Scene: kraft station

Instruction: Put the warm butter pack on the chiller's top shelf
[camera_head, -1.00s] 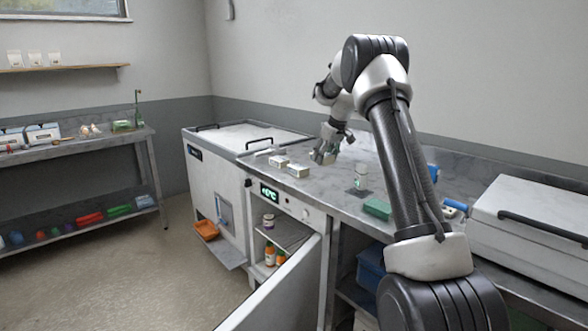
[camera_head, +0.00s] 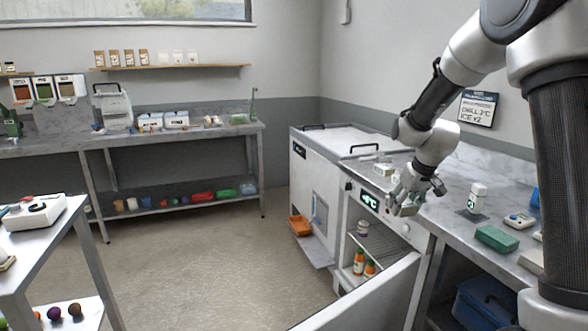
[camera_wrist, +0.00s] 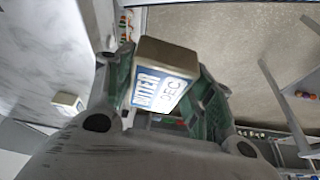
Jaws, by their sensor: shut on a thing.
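My gripper (camera_head: 408,205) is shut on the butter pack (camera_wrist: 162,75), a small cream box with a blue-and-white label reading "BUTTER" and "DEC" in the wrist view. In the head view the gripper hangs at the counter's front edge, above and right of the chiller opening; the pack is hard to make out there. The chiller (camera_head: 368,198) has a green display, and its door (camera_head: 362,300) stands open. Its top shelf (camera_head: 388,240) bears a jar with a dark lid (camera_head: 363,228) at the left. The shelf's right part looks bare.
Orange-capped bottles (camera_head: 364,264) stand on the chiller's lower level. Another small pack (camera_head: 384,169) lies on the counter behind my gripper. A white bottle (camera_head: 476,197) and a green box (camera_head: 497,239) stand to the right. The open door juts into the floor space.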

